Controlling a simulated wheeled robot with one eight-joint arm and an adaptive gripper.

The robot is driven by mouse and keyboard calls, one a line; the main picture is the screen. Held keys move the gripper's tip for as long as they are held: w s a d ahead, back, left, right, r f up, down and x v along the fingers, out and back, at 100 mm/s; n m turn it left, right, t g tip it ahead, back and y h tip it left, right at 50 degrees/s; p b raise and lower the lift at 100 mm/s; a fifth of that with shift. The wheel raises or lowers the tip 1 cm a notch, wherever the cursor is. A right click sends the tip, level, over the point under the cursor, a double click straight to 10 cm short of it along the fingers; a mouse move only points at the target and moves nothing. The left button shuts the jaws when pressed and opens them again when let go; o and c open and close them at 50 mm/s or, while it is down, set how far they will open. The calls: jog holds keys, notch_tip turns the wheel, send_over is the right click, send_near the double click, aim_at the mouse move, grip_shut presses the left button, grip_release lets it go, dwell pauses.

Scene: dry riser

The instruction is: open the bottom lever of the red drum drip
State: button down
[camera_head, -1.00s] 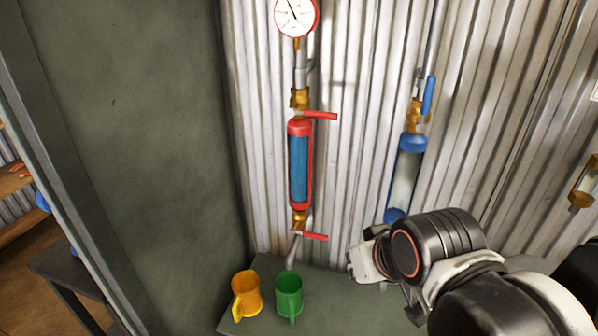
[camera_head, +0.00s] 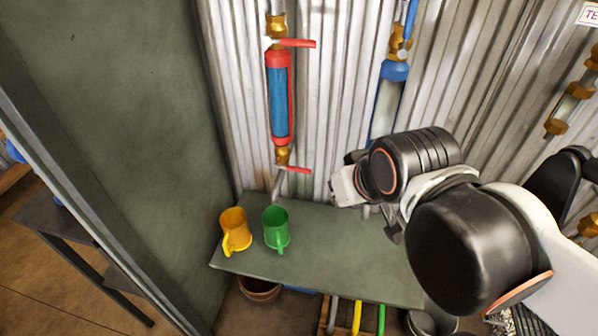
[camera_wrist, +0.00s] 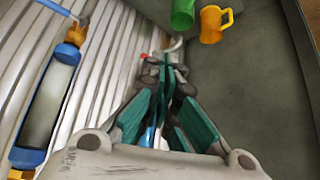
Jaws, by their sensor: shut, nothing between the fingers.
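The red drum drip (camera_head: 279,97) hangs upright on the corrugated wall in the head view, with blue showing in its middle. Its bottom lever (camera_head: 296,170), red, sticks out sideways to the right, just under a brass fitting. A matching upper lever (camera_head: 298,43) also points right. A spout (camera_head: 276,186) slants down below the bottom lever. In the wrist view my gripper (camera_wrist: 166,62) has its teal fingers shut and empty; a small red bit (camera_wrist: 144,56) shows just beyond the tips. In the head view my wrist is right of the lever, apart from it, and hides the fingers.
A yellow mug (camera_head: 234,229) and a green mug (camera_head: 276,227) stand on the grey shelf (camera_head: 335,255) under the drip. A blue drum drip (camera_head: 389,100) hangs to the right, partly behind my arm. A dark panel (camera_head: 120,110) closes off the left side.

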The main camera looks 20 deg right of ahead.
jog(key=c, duration=2.3)
grip_release()
jog(key=o, duration=0.5)
jog(key=shift+w+r, duration=0.1)
jog(key=shift+o, duration=1.1)
jog(key=shift+w+r, duration=0.2)
jog(key=shift+r, duration=0.05)
jog(key=n+g+h+p, duration=0.1)
jog(key=n+g+p, duration=0.4)
jog(key=n+p, duration=0.6)
send_over(299, 169)
jog(key=s+a+b, duration=0.1)
jog(key=s, duration=0.1)
notch_tip(299, 169, down, 4)
jog(key=n, duration=0.1)
jog(key=b+x, duration=0.1)
jog(key=x, duration=0.3)
jog(key=b+x, duration=0.2)
jog(key=x, duration=0.2)
jog(key=b+x, duration=0.2)
jog(key=x, duration=0.3)
jog(key=shift+s+f, duration=0.2)
jog(key=shift+s, duration=0.1)
jog(key=shift+c, duration=0.3)
grip_shut()
